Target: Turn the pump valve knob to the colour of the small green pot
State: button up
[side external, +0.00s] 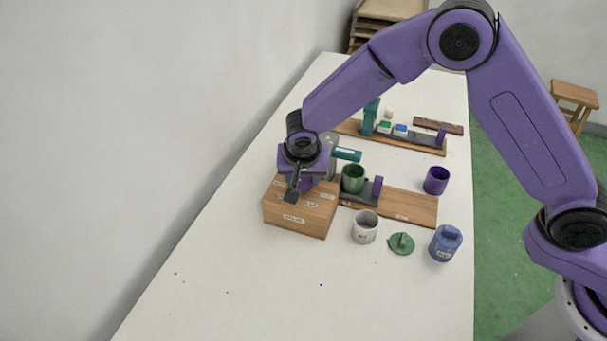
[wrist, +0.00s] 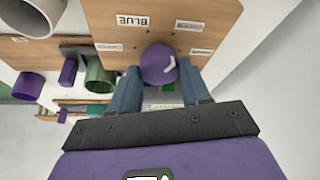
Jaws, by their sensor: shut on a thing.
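The pump valve is a wooden box (side external: 300,210) with small white labels on top. In the wrist view its round purple knob (wrist: 157,62) carries a white mark at its right side. One label reads BLUE (wrist: 133,20), upside down; the other labels are too small to read surely. My gripper (wrist: 160,70) has its two fingers at either side of the knob and is shut on it; in the side view it (side external: 292,192) points down at the box top. The small green pot (side external: 353,178) stands open behind the box, and shows in the wrist view (wrist: 99,76).
A teal spout (side external: 347,154) is above the green pot. A wooden board (side external: 410,207) lies right of the box. The front table is mostly clear.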

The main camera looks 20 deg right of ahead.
jog(key=shift+m, duration=0.3)
dwell(0.4)
jog(key=o, duration=0.8)
jog(key=v, duration=1.7)
jog(key=shift+a+r, duration=0.2)
jog(key=shift+a, duration=0.05)
